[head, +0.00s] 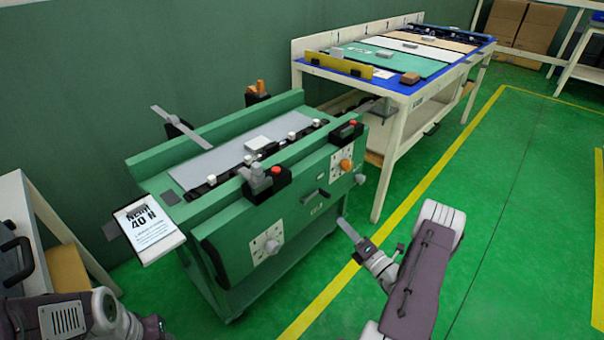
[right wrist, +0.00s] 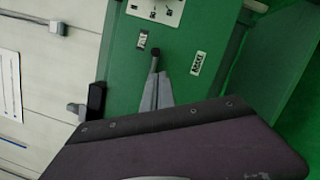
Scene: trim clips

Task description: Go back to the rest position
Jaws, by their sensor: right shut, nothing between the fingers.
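My right gripper (head: 345,226) is shut and empty in the head view. In the right wrist view a purple link of mine fills the bottom, with narrow grey fingers close together in front of a green surface. My left arm shows only in part at the bottom left of the head view; its gripper is out of view.
Cardboard boxes (head: 538,28) stand at the back right. The green floor at right is clear, with yellow lines.

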